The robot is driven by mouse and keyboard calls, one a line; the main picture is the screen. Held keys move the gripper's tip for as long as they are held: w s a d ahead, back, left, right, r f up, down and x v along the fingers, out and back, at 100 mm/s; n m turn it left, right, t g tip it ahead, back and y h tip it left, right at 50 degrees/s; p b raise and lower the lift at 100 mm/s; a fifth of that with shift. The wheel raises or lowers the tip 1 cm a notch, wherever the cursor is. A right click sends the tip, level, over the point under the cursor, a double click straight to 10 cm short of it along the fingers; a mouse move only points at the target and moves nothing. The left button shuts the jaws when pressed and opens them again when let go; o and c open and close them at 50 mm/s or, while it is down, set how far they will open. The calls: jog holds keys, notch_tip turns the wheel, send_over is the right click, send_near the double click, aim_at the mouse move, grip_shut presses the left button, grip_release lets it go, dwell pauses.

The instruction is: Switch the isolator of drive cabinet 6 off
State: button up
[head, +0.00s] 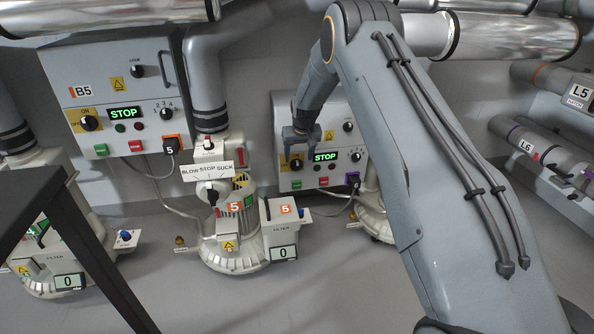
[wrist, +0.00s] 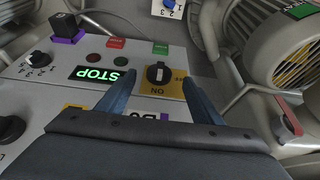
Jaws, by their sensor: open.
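The drive cabinet (head: 318,112) stands behind my arm in the head view, with a lit green STOP display (head: 325,157). In the wrist view the same panel (wrist: 90,50) appears upside down, with a partly hidden label that looks like B6. Its isolator is a black rotary knob (wrist: 158,76) on a yellow plate marked ON. The knob's grip runs along the picture's vertical. My gripper (wrist: 158,80) is open, with one blue-grey finger on each side of the knob. I cannot tell whether either touches it. In the head view my gripper (head: 301,140) hides part of the isolator.
Cabinet B5 (head: 108,90) hangs to the left, with its own isolator. Blower 5 (head: 240,215) stands below it. A motor (wrist: 280,45) is close on the right in the wrist view.

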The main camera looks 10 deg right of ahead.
aim_at(298, 165)
jog(key=b+x, duration=0.2)
jog(key=x, duration=0.5)
jog(key=shift+s, duration=0.1)
jog(key=c, duration=1)
